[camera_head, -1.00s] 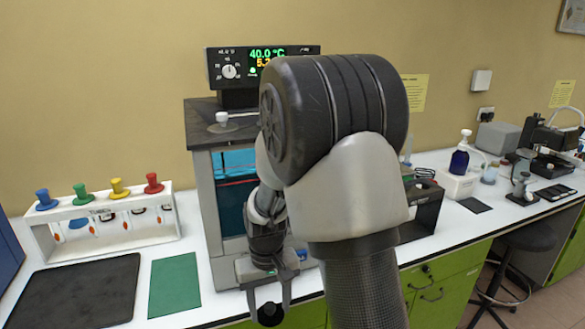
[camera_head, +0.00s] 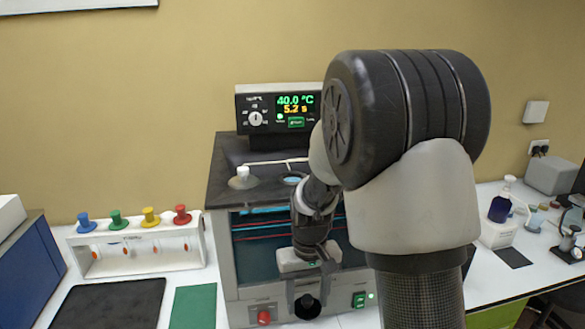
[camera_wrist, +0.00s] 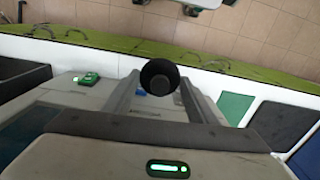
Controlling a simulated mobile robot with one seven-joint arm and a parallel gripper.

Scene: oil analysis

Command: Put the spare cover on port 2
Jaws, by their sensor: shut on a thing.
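My gripper (camera_head: 308,298) is shut on a black round-ended cover (camera_head: 307,307), which hangs in front of the bath's lower front. In the wrist view the cover (camera_wrist: 159,77) sits between the two fingers, seen end-on as a dark disc. The bath (camera_head: 252,245) is a grey box with a glass front and a dark top. On its top, a white knobbed cover (camera_head: 243,178) sits at the left. To its right is an open round port (camera_head: 294,179) with blue showing inside. Port numbers cannot be read, and my arm hides the right part of the top.
A control unit (camera_head: 277,109) reading 40.0 °C stands behind the top. A white rack (camera_head: 142,264) with several coloured-knob tubes, a black mat (camera_head: 108,303) and a green mat (camera_head: 193,306) lie left. A red knob (camera_head: 264,317) and green switch (camera_head: 359,300) are on the bath's front.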

